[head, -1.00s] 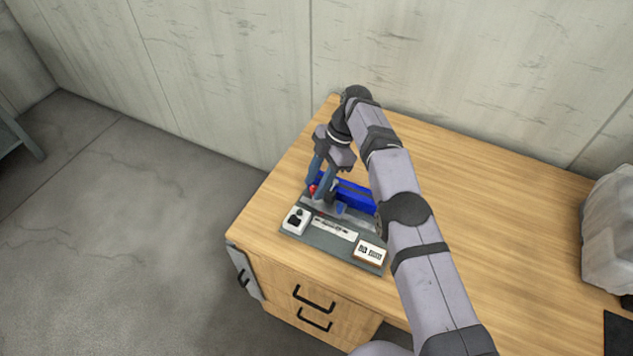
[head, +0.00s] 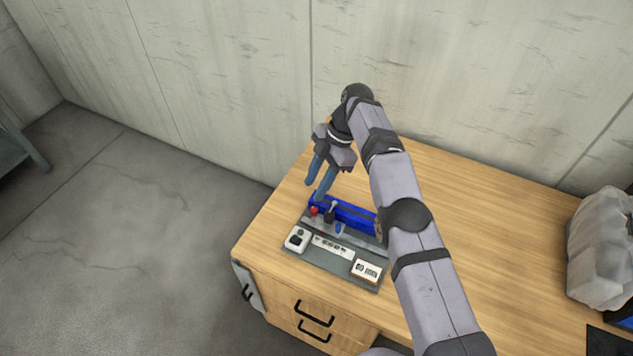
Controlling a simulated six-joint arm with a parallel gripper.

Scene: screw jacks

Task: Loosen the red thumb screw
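The red thumb screw (head: 314,211) is a small red knob at the left end of the blue jack body (head: 352,216), on a grey base plate (head: 325,266). My gripper (head: 315,190) is above and behind the screw, pointing down, with its two blue-grey fingers apart and nothing visible between them. The gripper is apart from the screw. The right finger overlaps the left end of the blue body in the picture, and I cannot tell whether it touches.
The plate also carries a white block with a dark top (head: 297,239), a white labelled strip (head: 333,247) and a label block (head: 367,270). My arm covers the area to the right. A wrapped grey bundle (head: 601,250) stands at the far right. The wooden table (head: 490,225) between is clear.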

